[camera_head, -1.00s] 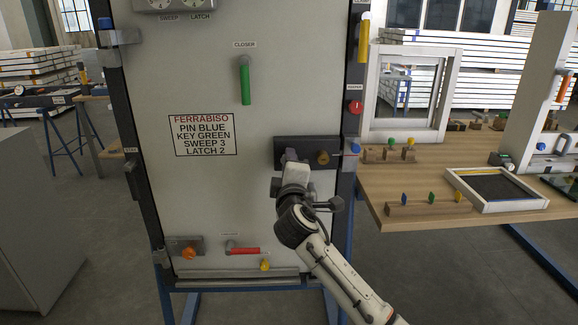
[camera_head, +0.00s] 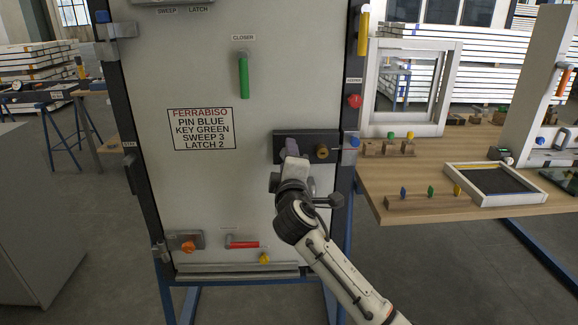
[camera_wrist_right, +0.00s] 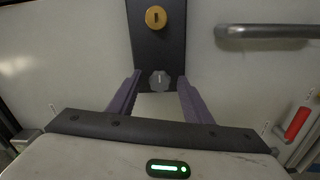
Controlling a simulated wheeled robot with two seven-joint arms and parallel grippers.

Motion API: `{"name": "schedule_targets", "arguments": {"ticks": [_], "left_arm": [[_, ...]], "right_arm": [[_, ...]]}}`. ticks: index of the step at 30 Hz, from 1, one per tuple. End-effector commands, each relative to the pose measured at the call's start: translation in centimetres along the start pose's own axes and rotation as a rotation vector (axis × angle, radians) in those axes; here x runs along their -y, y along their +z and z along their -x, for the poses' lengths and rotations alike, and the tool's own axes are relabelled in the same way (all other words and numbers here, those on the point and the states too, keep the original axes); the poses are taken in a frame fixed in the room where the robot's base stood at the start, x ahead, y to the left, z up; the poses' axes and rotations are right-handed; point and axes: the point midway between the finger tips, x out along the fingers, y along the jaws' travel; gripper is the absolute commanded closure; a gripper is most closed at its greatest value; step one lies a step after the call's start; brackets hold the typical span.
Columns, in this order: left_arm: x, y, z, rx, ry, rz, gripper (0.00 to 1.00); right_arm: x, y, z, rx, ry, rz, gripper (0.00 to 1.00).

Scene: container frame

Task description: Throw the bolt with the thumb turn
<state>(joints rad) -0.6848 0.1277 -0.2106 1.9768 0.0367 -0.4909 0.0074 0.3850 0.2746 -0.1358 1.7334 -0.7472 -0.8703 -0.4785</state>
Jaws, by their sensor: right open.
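The thumb turn (camera_wrist_right: 160,80) is a small grey knob on a dark lock plate (camera_head: 281,143), which also shows in the wrist view (camera_wrist_right: 172,46). A brass key cylinder (camera_wrist_right: 156,17) sits on the same plate and shows in the head view (camera_head: 322,151). My right gripper (camera_wrist_right: 160,76) is open, its purple fingers on either side of the thumb turn, with gaps visible. In the head view my right gripper (camera_head: 291,146) is in front of the plate and hides the thumb turn. The bolt itself cannot be made out. My left gripper is not in view.
The pale door panel (camera_head: 205,190) stands in a dark frame with a green closer handle (camera_head: 243,76) and a red lever (camera_head: 243,244). A grey bar handle (camera_wrist_right: 266,32) shows beside the plate. A wooden bench (camera_head: 440,165) with small parts stands at right.

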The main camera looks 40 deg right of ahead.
Motion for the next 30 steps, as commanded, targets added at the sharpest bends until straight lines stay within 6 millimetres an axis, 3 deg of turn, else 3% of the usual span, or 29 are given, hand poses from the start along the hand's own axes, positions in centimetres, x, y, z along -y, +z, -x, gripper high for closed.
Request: {"name": "schedule_targets", "arguments": {"ticks": [9, 15, 30], "left_arm": [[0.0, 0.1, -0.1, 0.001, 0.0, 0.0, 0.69], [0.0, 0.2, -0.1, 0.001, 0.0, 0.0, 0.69], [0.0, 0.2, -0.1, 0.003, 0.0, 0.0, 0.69]], "right_arm": [[0.2, -0.1, 6.0, -0.002, -0.003, -0.003, 0.55], [0.1, 0.0, 8.8, -0.001, -0.003, -0.002, 0.55], [0.0, 0.0, 9.7, 0.0, -0.002, -0.001, 0.55]]}}
